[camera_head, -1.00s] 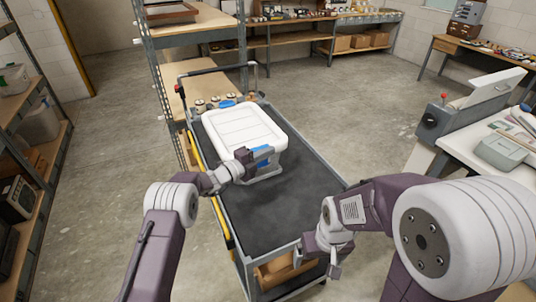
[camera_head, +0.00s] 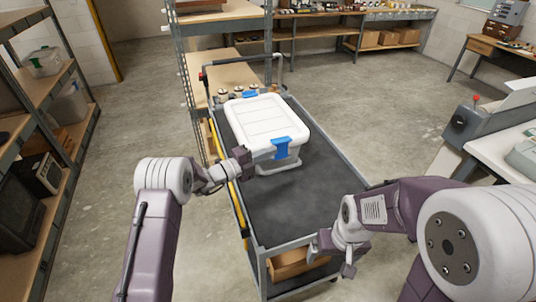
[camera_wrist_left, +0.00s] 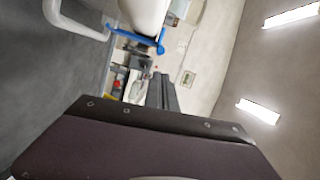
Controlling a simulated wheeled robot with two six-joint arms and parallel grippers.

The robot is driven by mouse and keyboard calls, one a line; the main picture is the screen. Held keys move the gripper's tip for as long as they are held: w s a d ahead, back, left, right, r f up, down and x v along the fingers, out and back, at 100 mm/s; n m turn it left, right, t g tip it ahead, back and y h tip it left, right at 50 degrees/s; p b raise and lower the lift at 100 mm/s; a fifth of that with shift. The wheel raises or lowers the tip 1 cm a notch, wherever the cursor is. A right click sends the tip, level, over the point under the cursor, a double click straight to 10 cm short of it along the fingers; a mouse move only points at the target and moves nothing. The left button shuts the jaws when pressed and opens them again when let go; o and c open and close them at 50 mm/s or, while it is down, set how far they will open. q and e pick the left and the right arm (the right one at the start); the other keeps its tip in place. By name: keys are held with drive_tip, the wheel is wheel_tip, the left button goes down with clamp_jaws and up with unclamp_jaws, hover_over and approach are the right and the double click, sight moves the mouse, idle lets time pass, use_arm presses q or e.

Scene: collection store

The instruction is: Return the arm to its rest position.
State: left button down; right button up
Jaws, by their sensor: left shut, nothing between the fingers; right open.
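A white lidded box (camera_head: 268,118) with blue latches stands on the dark top of a cart (camera_head: 295,205). Its near blue latch (camera_head: 288,148) faces me; I cannot tell if it is fastened. My left gripper (camera_head: 264,154) is shut and empty, just left of that latch at the box's near side. In the left wrist view, the white box (camera_wrist_left: 146,14) and a blue latch (camera_wrist_left: 138,38) show at the top; the fingers cannot be made out. My right gripper (camera_head: 332,259) is open and empty, low by the cart's near right corner.
The cart has a raised handle at its far end, with several small jars (camera_head: 224,96) beside it. A cardboard box (camera_head: 290,264) sits on its lower shelf. Shelving (camera_head: 45,150) stands at the left, a bench with a machine (camera_head: 470,125) at the right. The cart top's near half is clear.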

use_arm(q)
drive_tip(key=shift+s+a, duration=0.25)
drive_tip(key=shift+a, duration=0.05)
